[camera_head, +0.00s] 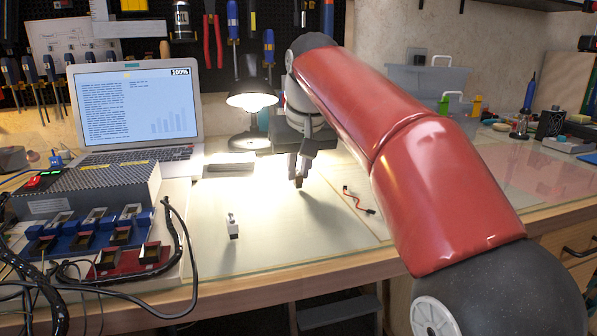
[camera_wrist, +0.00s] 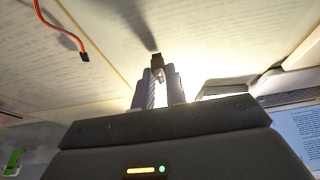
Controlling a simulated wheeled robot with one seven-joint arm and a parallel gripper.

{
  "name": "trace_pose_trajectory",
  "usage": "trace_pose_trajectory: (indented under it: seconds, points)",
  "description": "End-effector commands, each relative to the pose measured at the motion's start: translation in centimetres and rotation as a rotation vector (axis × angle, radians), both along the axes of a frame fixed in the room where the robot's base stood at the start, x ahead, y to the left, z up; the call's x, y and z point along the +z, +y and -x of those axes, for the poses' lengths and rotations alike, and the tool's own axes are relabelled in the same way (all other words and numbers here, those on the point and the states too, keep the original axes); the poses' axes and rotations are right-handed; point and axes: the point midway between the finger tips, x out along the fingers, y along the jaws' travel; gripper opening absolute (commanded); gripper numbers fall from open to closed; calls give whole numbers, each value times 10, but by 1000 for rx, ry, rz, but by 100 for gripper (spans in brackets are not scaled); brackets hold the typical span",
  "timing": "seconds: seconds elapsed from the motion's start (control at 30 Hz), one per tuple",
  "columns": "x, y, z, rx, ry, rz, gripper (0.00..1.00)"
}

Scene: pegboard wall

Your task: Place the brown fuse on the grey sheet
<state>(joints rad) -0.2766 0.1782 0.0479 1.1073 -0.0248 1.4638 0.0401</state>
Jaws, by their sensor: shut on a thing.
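The brown fuse (camera_wrist: 157,61) is a small dark brown block at the tips of my gripper (camera_wrist: 157,78) in the wrist view. My gripper is shut on it. In the head view my gripper (camera_head: 298,176) points down above the bench, with a small brownish tip (camera_head: 300,188) at its fingers. A pale greyish sheet (camera_head: 275,232) lies flat on the bench below it. The wrist view shows a pale, faintly printed surface (camera_wrist: 205,35) beyond the fuse. I cannot tell whether the fuse touches it.
A red and black cable (camera_head: 358,200) lies to the right. A lit lamp (camera_head: 251,105) and a laptop (camera_head: 135,110) stand behind. Blue and red modules (camera_head: 95,235) with black cables crowd the left.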

Motion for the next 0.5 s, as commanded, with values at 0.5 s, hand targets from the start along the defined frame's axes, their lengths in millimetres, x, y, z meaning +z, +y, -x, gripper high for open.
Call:
trace_pose_trajectory:
  seconds: [0.5]
  points:
    - [-2, 0, 0, 0, 1, 0, 35]
